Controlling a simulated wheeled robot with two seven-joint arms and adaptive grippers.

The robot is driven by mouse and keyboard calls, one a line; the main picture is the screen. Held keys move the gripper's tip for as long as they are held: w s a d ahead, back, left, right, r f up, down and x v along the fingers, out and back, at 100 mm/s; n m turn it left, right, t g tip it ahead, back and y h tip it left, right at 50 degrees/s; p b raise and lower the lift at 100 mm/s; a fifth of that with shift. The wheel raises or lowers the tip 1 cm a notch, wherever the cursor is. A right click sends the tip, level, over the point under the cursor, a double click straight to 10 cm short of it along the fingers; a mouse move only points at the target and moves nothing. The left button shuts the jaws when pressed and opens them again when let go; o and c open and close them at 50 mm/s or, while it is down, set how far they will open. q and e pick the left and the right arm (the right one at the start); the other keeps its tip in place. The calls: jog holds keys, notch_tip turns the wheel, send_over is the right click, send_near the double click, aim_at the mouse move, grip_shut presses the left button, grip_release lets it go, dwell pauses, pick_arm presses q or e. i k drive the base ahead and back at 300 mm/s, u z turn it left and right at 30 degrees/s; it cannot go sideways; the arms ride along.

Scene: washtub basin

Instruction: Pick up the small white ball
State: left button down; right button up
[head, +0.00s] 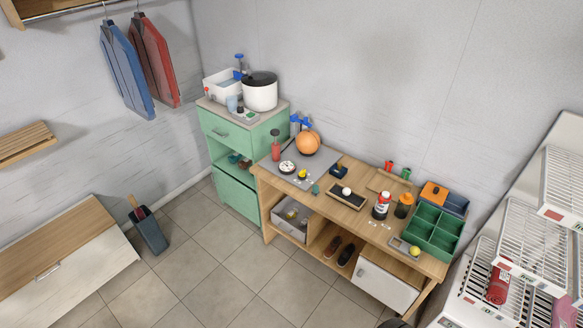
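A small white ball (347,191) sits on a dark rectangular tray (356,203) near the middle of the wooden bench (320,201). The ball is in plain sight with nothing over it. Neither of my grippers shows in the head view.
An orange ball (307,142) sits on a grey mat at the bench's left. A green divided box (433,231) and a yellow-green ball (414,252) are farther right. The tiled floor in front is mostly clear.

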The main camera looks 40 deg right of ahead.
aim_at(346, 191)
jog(key=i, duration=1.75)
jog(key=z, duration=0.85)
jog(key=i, duration=0.9)
jog(key=z, duration=1.6)
jog(key=i, duration=0.7)
jog(key=z, duration=0.5)
